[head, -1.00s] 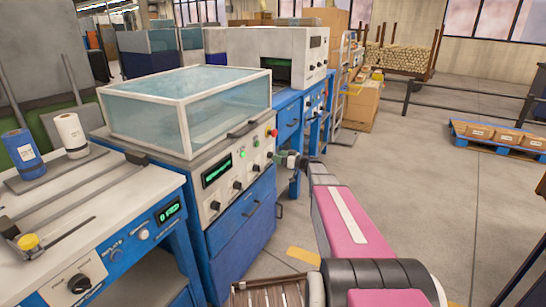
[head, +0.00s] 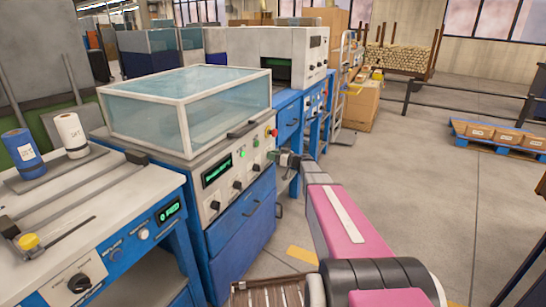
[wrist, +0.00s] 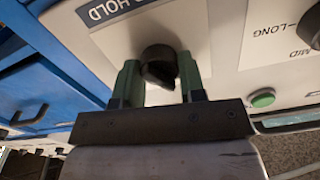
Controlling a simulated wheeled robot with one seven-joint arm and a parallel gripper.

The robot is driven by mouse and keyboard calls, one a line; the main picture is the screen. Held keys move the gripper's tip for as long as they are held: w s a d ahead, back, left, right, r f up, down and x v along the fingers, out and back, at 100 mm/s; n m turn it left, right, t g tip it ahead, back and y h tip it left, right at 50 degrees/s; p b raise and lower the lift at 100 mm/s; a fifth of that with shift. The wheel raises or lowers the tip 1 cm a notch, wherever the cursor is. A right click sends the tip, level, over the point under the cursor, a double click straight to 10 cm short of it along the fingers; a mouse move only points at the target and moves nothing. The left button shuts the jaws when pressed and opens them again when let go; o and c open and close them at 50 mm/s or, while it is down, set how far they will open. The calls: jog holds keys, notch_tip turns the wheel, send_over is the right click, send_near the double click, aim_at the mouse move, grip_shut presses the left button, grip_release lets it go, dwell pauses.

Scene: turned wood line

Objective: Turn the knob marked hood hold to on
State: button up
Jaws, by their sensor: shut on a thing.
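The knob marked hood hold (wrist: 158,66) is black and round, and shows in the wrist view on a pale panel, just by a dark label strip (wrist: 118,10) of which "HOLD" can be read. My gripper (wrist: 160,80) has one green finger on each side of the knob and is shut on it. In the head view my gripper (head: 287,159) is at the right end of the control panel of the machine with the clear hood (head: 225,105). There the knob is hidden by my gripper. I cannot tell which way its pointer is set.
Another black knob (wrist: 312,28), with "LONG" and "MID" by it, and a green button (wrist: 262,98) are to the right in the wrist view. A green display (head: 216,170) is on the same panel. A workbench (head: 60,235) stands at left.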

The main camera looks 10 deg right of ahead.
jog(key=m, duration=1.1)
jog(key=shift+f+m, duration=0.15)
jog(key=shift+m, duration=0.25)
dwell(0.4)
jog(key=o, duration=0.9)
jog(key=shift+d, duration=0.1)
jog(key=v, duration=1)
jog(key=shift+s+d, duration=0.15)
jog(key=shift+d, duration=0.15)
